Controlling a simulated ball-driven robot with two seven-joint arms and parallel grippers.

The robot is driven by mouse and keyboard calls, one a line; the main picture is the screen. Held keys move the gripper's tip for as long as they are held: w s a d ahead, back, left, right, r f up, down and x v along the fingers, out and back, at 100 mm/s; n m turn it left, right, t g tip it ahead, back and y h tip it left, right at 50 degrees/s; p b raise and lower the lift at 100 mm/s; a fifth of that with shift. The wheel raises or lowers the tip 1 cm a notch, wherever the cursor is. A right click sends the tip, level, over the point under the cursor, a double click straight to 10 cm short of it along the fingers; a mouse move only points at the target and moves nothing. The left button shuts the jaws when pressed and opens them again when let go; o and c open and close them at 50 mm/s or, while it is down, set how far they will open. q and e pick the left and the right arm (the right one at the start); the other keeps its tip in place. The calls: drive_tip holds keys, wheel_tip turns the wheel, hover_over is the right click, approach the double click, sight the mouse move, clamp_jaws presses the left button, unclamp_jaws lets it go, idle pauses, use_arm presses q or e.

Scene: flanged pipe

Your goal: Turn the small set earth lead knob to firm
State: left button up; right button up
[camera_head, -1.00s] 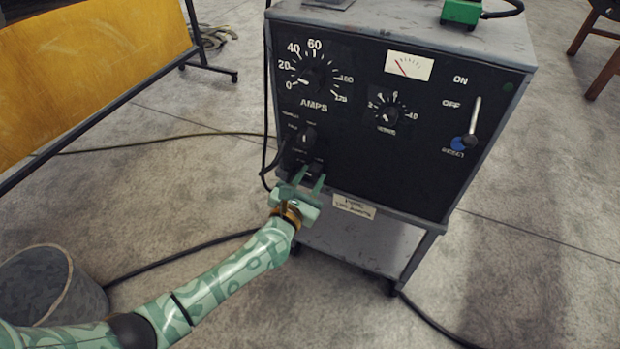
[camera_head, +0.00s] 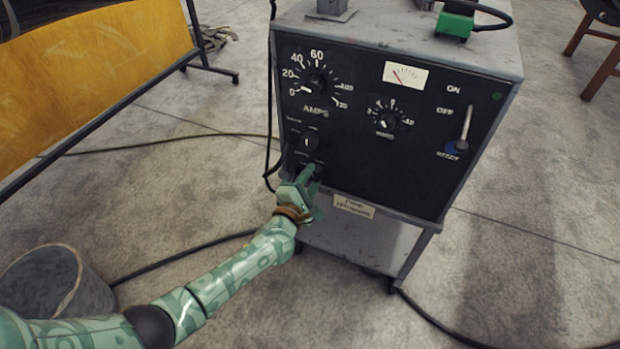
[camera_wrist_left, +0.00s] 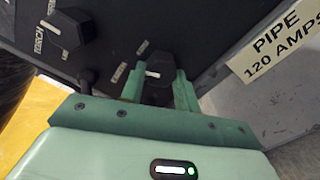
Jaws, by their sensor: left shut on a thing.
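The welding machine's black front panel (camera_head: 400,165) stands ahead. At its lower left is a small black knob, clear in the left wrist view (camera_wrist_left: 158,70), with a white pointer mark and small labels beside it, too blurred to read surely. My left gripper (camera_head: 308,178) is at this knob, its two green fingers on either side of it. In the left wrist view the gripper (camera_wrist_left: 160,88) is shut on the knob. In the head view the fingers and hand mostly hide the knob. My right gripper is not in view.
Another black knob (camera_head: 309,142) sits just above, labelled TORCH in the wrist view (camera_wrist_left: 68,28). The AMPS dial (camera_head: 315,83), a smaller dial (camera_head: 387,122) and a lever (camera_head: 465,128) are higher or further right. A black cable (camera_head: 270,110) hangs along the cabinet's left edge.

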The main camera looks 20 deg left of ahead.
use_arm(q)
drive_tip(key=shift+m+p, duration=0.5)
drive_tip(key=shift+m, duration=1.6)
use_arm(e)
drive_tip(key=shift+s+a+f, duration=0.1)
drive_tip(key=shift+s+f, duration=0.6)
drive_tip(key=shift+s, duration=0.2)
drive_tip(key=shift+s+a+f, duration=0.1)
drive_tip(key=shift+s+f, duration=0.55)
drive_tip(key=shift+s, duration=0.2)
use_arm(q)
drive_tip(key=o, duration=1)
drive_tip(key=shift+c, duration=0.2)
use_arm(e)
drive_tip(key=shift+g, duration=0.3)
